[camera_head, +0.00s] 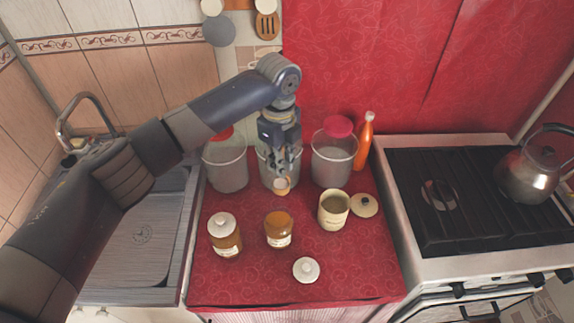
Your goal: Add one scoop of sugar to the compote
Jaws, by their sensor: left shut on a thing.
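My left gripper (283,160) points down in front of the middle clear container (262,172). It is shut on a small tan scoop-like thing (282,186), whose round end shows below the fingers; its handle is mostly hidden. An open cream canister (333,221) stands to the right and nearer, with its lid (364,205) beside it. An open jar with amber-brown contents (278,229) stands in the middle of the counter. A white lid (306,270) lies in front of it. I cannot read the labels, so which vessel holds sugar or compote is unclear. My right gripper is not in view.
A closed brown jar (226,245) stands at left. Clear containers with red lids stand left (228,172) and right (333,160) of the middle one. An orange bottle (363,145) is behind. A sink (140,235) is left; a stove (450,195) with a kettle (530,172) is right.

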